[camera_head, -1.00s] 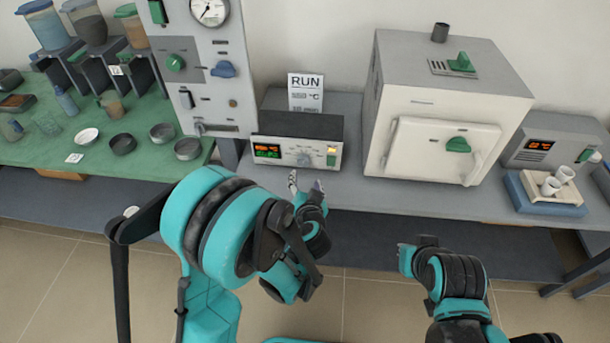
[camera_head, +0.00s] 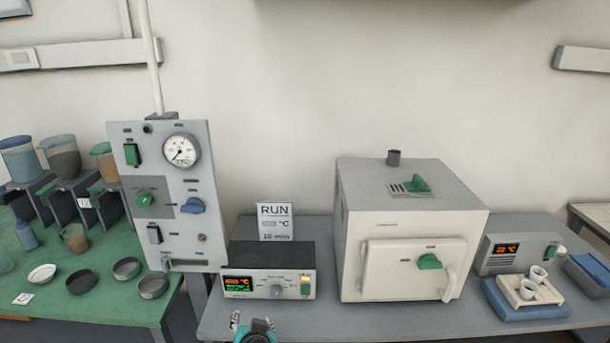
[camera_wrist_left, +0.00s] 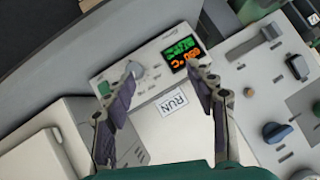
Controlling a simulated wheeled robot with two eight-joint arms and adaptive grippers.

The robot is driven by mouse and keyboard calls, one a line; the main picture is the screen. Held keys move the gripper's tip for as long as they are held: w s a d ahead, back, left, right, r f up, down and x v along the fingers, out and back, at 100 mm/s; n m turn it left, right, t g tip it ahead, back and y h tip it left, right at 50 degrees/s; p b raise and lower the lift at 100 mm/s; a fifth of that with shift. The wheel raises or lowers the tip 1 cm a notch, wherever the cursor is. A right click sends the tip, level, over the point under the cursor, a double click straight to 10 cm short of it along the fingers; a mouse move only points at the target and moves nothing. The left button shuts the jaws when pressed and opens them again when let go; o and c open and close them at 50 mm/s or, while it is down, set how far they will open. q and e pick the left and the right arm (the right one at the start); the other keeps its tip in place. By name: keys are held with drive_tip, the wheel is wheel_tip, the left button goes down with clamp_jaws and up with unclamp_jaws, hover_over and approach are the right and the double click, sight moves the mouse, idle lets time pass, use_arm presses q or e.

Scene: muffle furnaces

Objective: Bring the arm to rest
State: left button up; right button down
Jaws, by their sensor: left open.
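My left gripper (camera_head: 247,325) shows only at the bottom edge of the head view, in front of the controller box (camera_head: 268,276) at the bench's front. In the left wrist view my left gripper (camera_wrist_left: 162,68) has its two dark fingers apart with nothing between them. The controller's lit display and knob (camera_wrist_left: 138,70) lie beyond the fingertips, upside down in that view. The rest of my left arm is out of frame. My right gripper is in neither current view.
A white furnace (camera_head: 412,225) with a closed door stands right of the controller. A gauge panel (camera_head: 170,215) stands left of it. A RUN card (camera_head: 275,222) stands behind the controller. Cups on a tray (camera_head: 521,299) sit at right. The grey bench (camera_head: 390,322) has a clear front strip.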

use_arm(q)
drive_tip(key=s+a+r+n+g+h, duration=0.1)
drive_tip(key=s+a+g, duration=0.1)
drive_tip(key=s, duration=0.7)
drive_tip(key=s+a+r+g+h, duration=0.2)
drive_tip(key=s, duration=0.7)
drive_tip(key=shift+r+n, duration=0.15)
drive_tip(key=shift+n, duration=0.25)
